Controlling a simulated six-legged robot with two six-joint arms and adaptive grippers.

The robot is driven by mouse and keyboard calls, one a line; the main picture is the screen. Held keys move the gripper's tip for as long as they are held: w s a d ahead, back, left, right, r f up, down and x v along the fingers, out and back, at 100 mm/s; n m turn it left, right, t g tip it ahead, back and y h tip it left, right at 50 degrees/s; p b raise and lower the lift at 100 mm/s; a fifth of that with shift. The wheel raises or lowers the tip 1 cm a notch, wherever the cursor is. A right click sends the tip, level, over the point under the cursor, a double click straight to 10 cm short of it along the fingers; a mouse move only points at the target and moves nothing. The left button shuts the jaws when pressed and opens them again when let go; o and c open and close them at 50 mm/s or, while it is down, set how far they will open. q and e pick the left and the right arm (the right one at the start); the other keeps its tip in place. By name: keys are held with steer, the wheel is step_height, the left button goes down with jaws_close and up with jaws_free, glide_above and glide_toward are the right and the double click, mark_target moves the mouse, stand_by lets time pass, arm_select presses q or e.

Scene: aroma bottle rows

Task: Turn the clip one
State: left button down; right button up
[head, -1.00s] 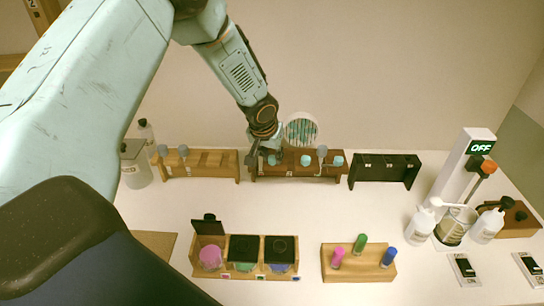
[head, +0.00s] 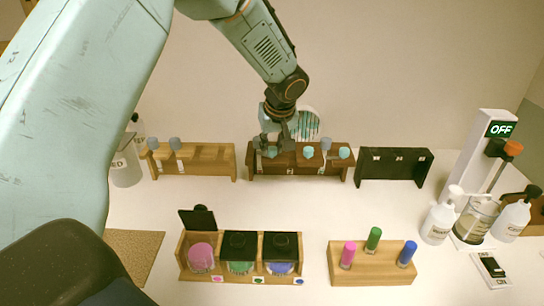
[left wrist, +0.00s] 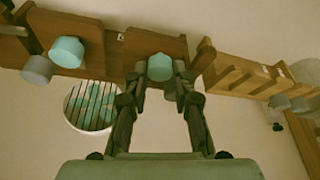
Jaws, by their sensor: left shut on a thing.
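The dark brown rack (head: 300,172) stands at the back middle of the table and carries small capped vials. A teal-capped vial (head: 308,153), a grey-capped one (head: 326,144) and another teal-capped one (head: 344,153) show in it. My left gripper (head: 272,150) is at the rack's left part. In the left wrist view, my left gripper (left wrist: 162,85) is shut on a teal cap (left wrist: 160,66) between its fingertips, at the rack's edge. The vial below that cap is mostly hidden. I cannot tell which item is the clip. My right gripper is not in view.
A light wooden rack (head: 205,158) stands left and a black rack (head: 393,164) right. A box with coloured jars (head: 240,274) and a wooden block with coloured tubes (head: 370,272) sit in front. White bottles (head: 440,216) stand right. The table's middle is clear.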

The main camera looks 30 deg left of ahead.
arm_select(q)
steer(key=n+b, duration=0.1)
steer(key=n, duration=0.1)
steer(key=shift+n+g, duration=0.3)
steer(key=shift+g, duration=0.1)
steer(key=shift+w+n+g+y+b, duration=0.1)
steer(key=shift+n+g+y+b, duration=0.35)
steer(key=shift+n, duration=0.95)
steer(key=shift+d, duration=0.1)
steer(key=c, duration=1.1)
jaws_free()
steer(key=shift+d+r, duration=0.1)
steer(key=v, duration=1.2)
